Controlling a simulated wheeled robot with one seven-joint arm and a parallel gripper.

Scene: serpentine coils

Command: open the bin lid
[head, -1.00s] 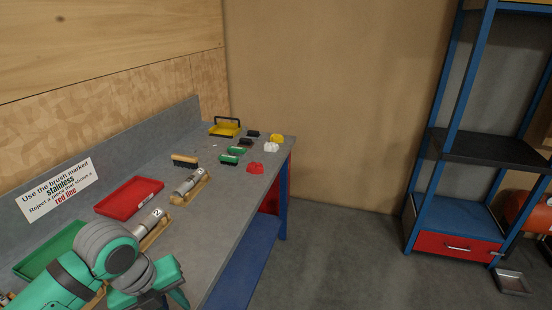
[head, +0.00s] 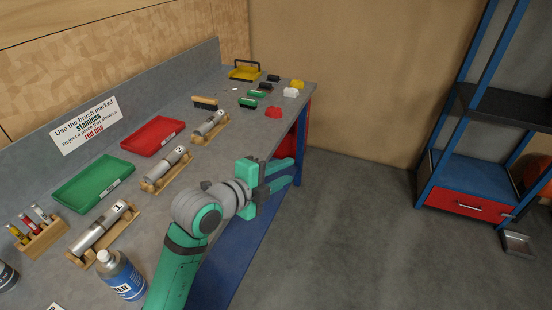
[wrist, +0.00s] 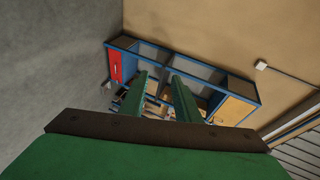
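No bin or lid can be made out for certain in either view. My gripper (head: 288,171) is in the middle of the head view, stretched out past the front edge of the workbench (head: 225,160). Its two green fingers are apart with nothing between them. In the wrist view the fingers (wrist: 159,80) point toward a blue-framed shelf unit (wrist: 195,70), well away from it.
Numbered metal cylinders in wooden cradles, a green tray (head: 95,184), a red tray (head: 153,136) and several brushes lie on the bench. The shelf with a red drawer (head: 468,204) stands at right. A small metal tray (head: 517,243) lies on the floor. Floor between is clear.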

